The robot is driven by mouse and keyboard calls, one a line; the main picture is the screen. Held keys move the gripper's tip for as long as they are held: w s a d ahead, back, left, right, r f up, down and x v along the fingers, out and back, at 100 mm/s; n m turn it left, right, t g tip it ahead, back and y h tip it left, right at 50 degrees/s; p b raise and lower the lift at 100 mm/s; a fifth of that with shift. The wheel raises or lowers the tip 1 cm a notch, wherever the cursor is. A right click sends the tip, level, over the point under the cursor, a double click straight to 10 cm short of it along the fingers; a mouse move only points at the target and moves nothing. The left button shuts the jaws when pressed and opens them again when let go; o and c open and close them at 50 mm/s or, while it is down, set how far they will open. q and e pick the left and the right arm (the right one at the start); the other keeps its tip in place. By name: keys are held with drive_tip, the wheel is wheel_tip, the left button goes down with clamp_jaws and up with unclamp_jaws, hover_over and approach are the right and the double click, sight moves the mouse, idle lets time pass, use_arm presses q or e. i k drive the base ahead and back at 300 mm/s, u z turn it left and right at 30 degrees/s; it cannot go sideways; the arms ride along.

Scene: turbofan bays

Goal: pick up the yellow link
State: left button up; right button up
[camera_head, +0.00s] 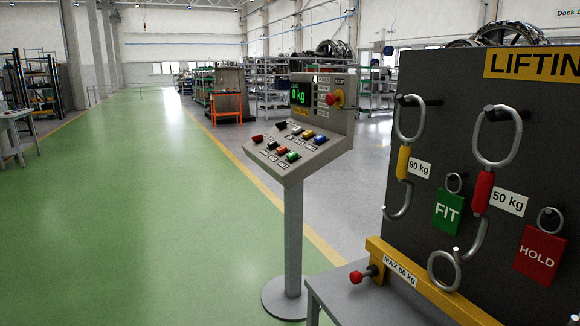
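The yellow link (403,163) hangs on the dark board at the right. It has a long grey metal ring on top, a yellow sleeve in the middle and a curved grey hook below. Its ring hangs over a dark peg (404,100). A label beside it reads 80 kg. A similar link with a red sleeve (483,192), labelled 50 kg, hangs to its right. Neither of my grippers is in view.
Green FIT (448,212) and red HOLD (539,254) tags hang on the board. Below, a yellow beam (420,283) marked MAX 80 kg has a red knob and a grey ring. A control pedestal (293,230) reading 0 kg stands left. Green floor (130,220) is open.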

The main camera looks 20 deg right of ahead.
sight(406, 164)
drive_tip(key=u, duration=0.75)
drive_tip(key=i, duration=1.4)
drive_tip(key=z, duration=3)
